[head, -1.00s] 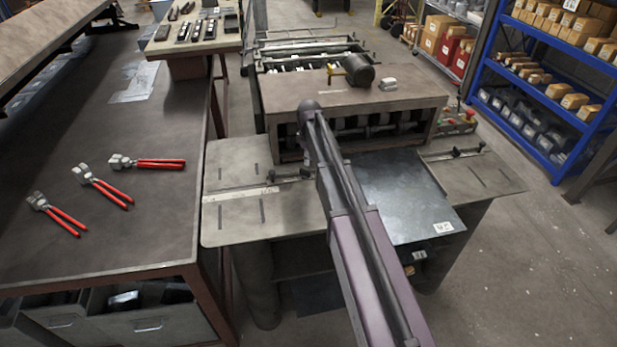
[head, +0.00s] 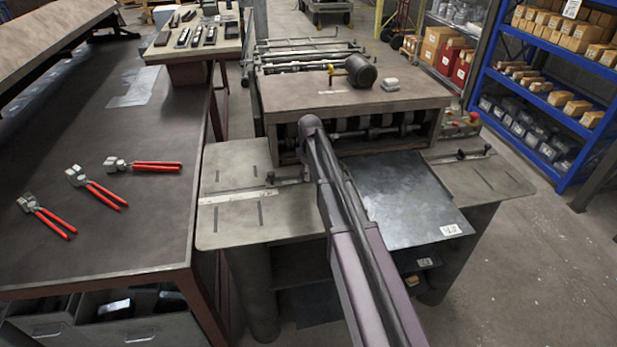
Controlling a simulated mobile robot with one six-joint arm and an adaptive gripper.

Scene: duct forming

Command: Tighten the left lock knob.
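The forming machine (head: 400,97) stands ahead with a flat feed table (head: 225,228) in front of its rollers. On the left half of the table is the left guide (head: 285,181), a small dark bar with fittings beside a pale ruler strip (head: 238,197). The left lock knob cannot be made out clearly there; my arm passes close to the guide's right end. The right guide (head: 462,155) lies on the right half. A grey metal sheet (head: 405,195) with a white label lies between them, partly behind my arm. My gripper is not visible.
A workbench (head: 110,240) on the left holds several red-handled pliers (head: 95,187). A small table (head: 185,55) with tools stands behind it. Blue shelving (head: 545,95) with boxes is at the right. Floor is clear at the lower right (head: 530,280).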

